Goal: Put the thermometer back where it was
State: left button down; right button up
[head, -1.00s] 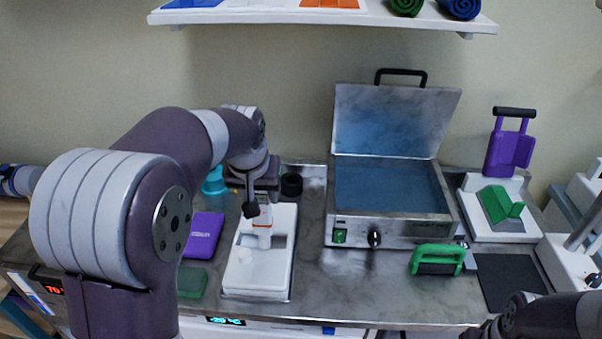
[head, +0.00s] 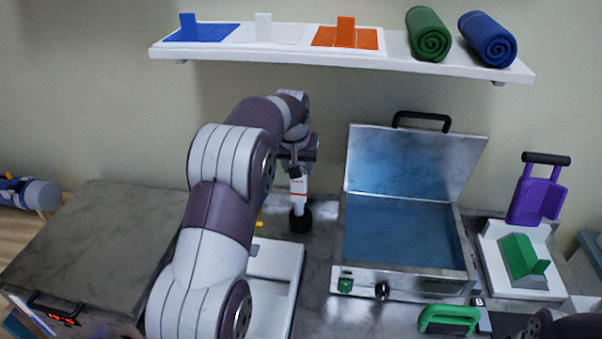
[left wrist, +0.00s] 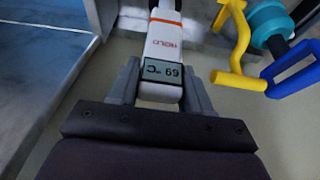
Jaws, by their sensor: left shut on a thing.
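The thermometer (head: 298,187) is white with an orange band. My left gripper (head: 299,165) is shut on it and holds it roughly upright, lower end down.
The open metal bath (head: 400,230) stands right of the holder, lid raised. A white tray (head: 288,262) lies in front, partly behind my left arm. A shelf (head: 390,62) hangs above. Yellow (left wrist: 240,80) and blue (left wrist: 295,72) handles show beside the thermometer in the wrist view.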

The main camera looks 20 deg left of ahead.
aim_at(299, 188)
pick_arm(q)
jog(key=p+x, duration=0.1)
jog(key=x, duration=0.6)
jog(key=shift+w+f+p, duration=0.15)
jog(key=shift+p, duration=0.15)
pick_arm(e)
notch_tip(299, 188, up, 2)
jog(key=shift+s+r, duration=0.1)
jog(key=shift+r, duration=0.1)
pick_arm(q)
jog(key=shift+c, duration=2.4)
grip_release()
jog(key=shift+f, duration=0.15)
